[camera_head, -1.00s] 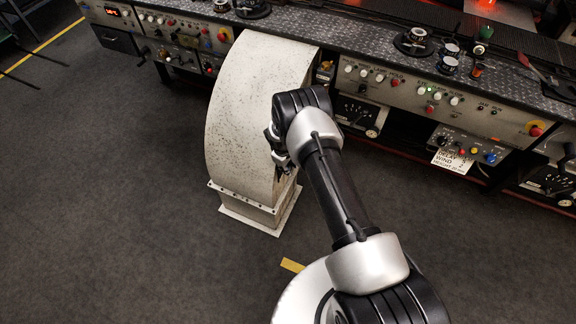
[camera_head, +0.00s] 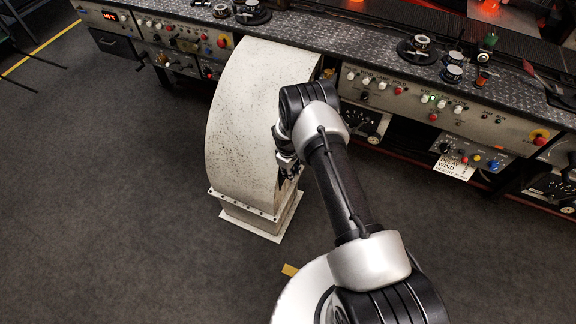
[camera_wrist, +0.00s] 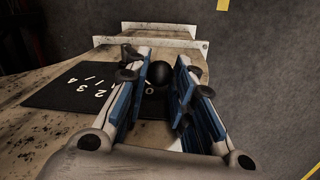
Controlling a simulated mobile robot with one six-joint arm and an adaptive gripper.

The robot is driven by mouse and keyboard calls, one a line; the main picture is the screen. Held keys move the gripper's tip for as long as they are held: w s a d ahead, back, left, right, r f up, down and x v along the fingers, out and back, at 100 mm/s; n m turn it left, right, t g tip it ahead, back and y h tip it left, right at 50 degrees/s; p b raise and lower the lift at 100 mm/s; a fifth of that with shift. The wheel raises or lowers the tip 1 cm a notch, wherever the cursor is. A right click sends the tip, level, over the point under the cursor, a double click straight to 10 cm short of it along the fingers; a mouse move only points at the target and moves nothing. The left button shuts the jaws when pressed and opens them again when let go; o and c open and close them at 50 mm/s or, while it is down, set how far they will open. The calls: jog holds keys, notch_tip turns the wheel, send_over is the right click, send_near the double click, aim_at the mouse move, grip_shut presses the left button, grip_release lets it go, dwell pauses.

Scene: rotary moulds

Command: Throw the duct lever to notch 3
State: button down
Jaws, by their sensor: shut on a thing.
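The duct (camera_head: 245,130) is a tall, curved, speckled off-white housing on a flanged foot. My gripper (camera_head: 288,165) is at its right side, partly hidden by my wrist. In the wrist view, my gripper (camera_wrist: 163,82) has its two blue-lined fingers on either side of the duct lever's black ball knob (camera_wrist: 158,72), shut on it. A black notch plate (camera_wrist: 68,92) with white numerals, among them 2, 3 and 4, lies on the duct to the left of the fingers. A 0 shows close to the knob. The lever's shaft is hidden.
A long control console (camera_head: 400,95) with knobs and buttons runs behind the duct and to the right. A white paper label (camera_head: 455,168) hangs from its front. The dark floor (camera_head: 110,220) left of the duct is clear.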

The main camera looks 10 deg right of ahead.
jog(key=shift+w+d, duration=0.1)
jog(key=shift+w, duration=0.1)
jog(key=shift+r, duration=0.1)
jog(key=c, duration=1.3)
grip_release()
jog(key=shift+c, duration=0.2)
notch_tip(320, 180, up, 12)
jog(key=shift+s+a, duration=0.25)
jog(key=shift+a, duration=0.15)
